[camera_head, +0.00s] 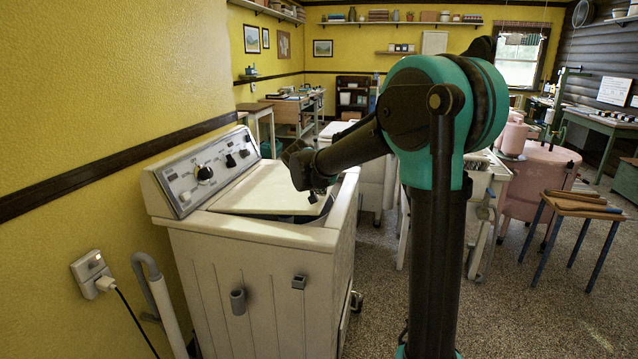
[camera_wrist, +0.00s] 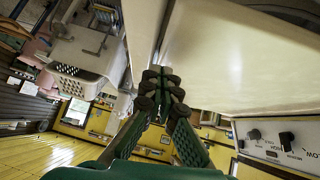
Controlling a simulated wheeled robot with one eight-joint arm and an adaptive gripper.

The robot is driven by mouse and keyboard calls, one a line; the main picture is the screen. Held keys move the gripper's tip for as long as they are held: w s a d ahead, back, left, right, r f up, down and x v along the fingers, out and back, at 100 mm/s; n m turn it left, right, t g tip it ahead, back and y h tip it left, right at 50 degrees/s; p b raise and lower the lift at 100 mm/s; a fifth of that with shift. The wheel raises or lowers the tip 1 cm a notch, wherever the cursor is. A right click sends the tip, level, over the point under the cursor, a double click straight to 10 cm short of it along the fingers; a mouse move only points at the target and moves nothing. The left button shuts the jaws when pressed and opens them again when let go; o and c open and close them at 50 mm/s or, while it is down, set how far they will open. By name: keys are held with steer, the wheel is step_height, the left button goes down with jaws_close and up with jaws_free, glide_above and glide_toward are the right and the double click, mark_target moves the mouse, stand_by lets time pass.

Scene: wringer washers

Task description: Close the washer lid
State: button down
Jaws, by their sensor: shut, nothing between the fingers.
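The white washer (camera_head: 250,270) stands against the yellow wall, its control panel (camera_head: 207,168) along the wall side. Its pale lid (camera_head: 262,188) lies low over the tub opening, slightly raised; a dark gap (camera_head: 318,211) shows along its front and right edge. My gripper (camera_head: 312,194) is over the right part of the lid, pointing down, close to its edge. In the wrist view my gripper (camera_wrist: 161,76) is shut and empty, with the broad pale lid (camera_wrist: 235,65) beside it. I cannot tell whether the fingertips touch the lid.
A wall outlet (camera_head: 92,272) with a plugged cord and a grey hose (camera_head: 158,290) are left of the washer. Other washers, a pink one (camera_head: 530,180) and a small wooden table (camera_head: 580,203), stand to the right. Speckled floor is clear at the front right.

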steer(key=shift+f, duration=0.55)
